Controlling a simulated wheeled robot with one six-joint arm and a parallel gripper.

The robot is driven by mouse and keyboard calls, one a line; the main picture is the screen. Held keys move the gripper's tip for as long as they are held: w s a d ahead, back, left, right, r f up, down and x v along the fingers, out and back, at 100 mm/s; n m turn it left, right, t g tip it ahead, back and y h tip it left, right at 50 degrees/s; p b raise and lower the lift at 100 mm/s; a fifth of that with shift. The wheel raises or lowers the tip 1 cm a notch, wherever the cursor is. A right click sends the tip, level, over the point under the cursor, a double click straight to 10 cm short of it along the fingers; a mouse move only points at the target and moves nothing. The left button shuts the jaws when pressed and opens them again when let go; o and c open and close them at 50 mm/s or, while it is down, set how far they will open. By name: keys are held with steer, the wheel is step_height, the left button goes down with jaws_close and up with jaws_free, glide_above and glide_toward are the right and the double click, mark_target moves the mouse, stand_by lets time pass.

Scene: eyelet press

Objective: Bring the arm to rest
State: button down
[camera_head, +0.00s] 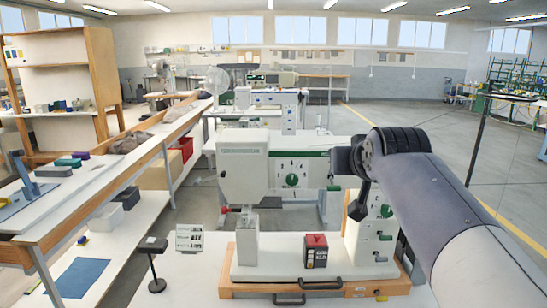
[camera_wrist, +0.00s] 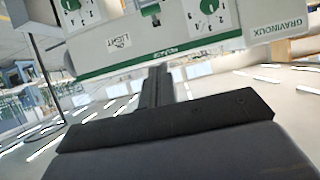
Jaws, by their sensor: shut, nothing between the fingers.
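My arm reaches in from the lower right in the head view. My gripper (camera_head: 357,210) hangs at its end, small and dark, in front of the right part of the white eyelet press (camera_head: 243,180). In the wrist view my gripper (camera_wrist: 160,70) shows as narrow dark fingers close together, with nothing between them. The white and green press body (camera_wrist: 190,50) fills the top of that view, tilted, behind the fingers. I cannot tell the exact gap between gripper and press.
The press stands on a wooden-edged base (camera_head: 230,285) with a black and red box (camera_head: 316,250) on it. A small black stand (camera_head: 152,265) and a printed card (camera_head: 189,238) are to its left. A long workbench (camera_head: 60,205) runs along the left. Open floor lies at right.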

steer(key=s, duration=0.2)
steer(key=g+p, duration=0.5)
steer(key=p, duration=0.9)
glide_above(334, 186)
steer(key=f, duration=0.3)
steer(key=shift+s+f, duration=0.2)
steer(key=shift+s, duration=0.1)
steer(key=g+p, duration=0.1)
steer(key=p, duration=0.2)
steer(key=shift+w+p, duration=0.15)
steer(key=shift+p, duration=0.25)
steer(key=shift+w+r+b, duration=0.15)
steer(key=shift+r+b, duration=0.1)
steer(key=shift+b, duration=0.3)
steer(key=w+r+b+v, duration=0.1)
steer(key=b+v, duration=0.1)
steer(key=v, duration=0.9)
steer(key=shift+r, duration=0.15)
